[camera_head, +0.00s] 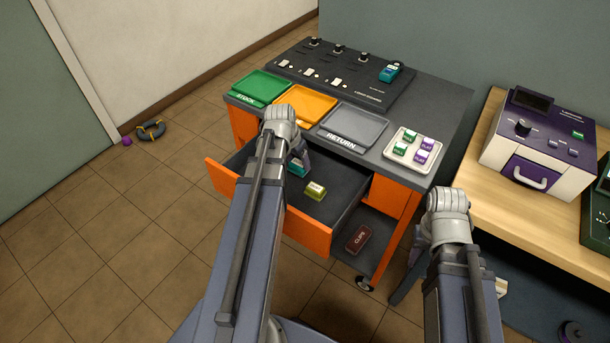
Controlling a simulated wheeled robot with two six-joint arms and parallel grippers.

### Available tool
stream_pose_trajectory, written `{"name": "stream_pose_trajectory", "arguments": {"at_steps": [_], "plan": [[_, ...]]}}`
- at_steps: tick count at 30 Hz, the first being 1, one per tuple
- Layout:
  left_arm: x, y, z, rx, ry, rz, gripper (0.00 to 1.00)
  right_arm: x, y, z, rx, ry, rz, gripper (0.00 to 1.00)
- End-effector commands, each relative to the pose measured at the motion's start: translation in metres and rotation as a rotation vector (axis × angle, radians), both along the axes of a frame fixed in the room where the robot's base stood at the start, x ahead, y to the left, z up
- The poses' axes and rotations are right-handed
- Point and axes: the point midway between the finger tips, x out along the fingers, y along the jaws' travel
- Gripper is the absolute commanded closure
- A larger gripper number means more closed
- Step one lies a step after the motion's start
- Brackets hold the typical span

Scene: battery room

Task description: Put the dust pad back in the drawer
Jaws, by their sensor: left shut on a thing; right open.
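The orange-fronted drawer (305,235) of the dark cart is pulled open. My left gripper (300,167) reaches down into its rear left part. It is shut on a small teal block (296,170), which I take to be the dust pad. The arm and fingers hide part of it, and I cannot tell whether it touches the drawer floor. A small olive-yellow block (316,190) lies in the drawer to the right of the gripper. My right gripper (413,250) is open, mostly hidden behind its wrist, right of the cart.
Green (262,87), orange (322,103) and grey RETURN (376,125) trays and a white tray of cells (391,153) line the cart top. A dark red box (358,239) sits on the shelf below. A wooden bench (478,170) stands right. Floor at left is mostly clear.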

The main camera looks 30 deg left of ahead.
Motion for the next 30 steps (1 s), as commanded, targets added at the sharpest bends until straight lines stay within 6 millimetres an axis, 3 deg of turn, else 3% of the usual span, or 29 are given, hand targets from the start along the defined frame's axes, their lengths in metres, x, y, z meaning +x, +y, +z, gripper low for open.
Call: {"name": "stream_pose_trajectory", "arguments": {"at_steps": [1, 7, 16, 24, 26, 30], "plan": [[0.000, 0.000, -0.020, 0.000, 0.000, 0.000, 0.94, 0.000, 0.000, -0.020, 0.000, 0.000, 0.000, 0.50], [0.000, 0.000, -0.047, 0.000, 0.000, 0.000, 0.94, 0.000, 0.000, -0.047, 0.000, 0.000, 0.001, 0.50], [0.006, 0.000, -0.046, 0.000, 0.000, -0.001, 0.94, 0.000, 0.000, -0.046, 0.000, 0.000, 0.001, 0.50], [0.045, -0.003, -0.051, 0.000, 0.000, -0.001, 0.94, 0.000, 0.000, -0.051, 0.000, 0.000, 0.000, 0.50], [0.041, -0.003, -0.060, 0.000, 0.000, 0.000, 0.94, 0.000, 0.000, -0.060, 0.000, 0.000, 0.000, 0.50], [0.040, -0.003, -0.059, 0.000, 0.000, 0.000, 0.94, 0.000, 0.000, -0.059, 0.000, 0.000, 0.000, 0.50]]}}
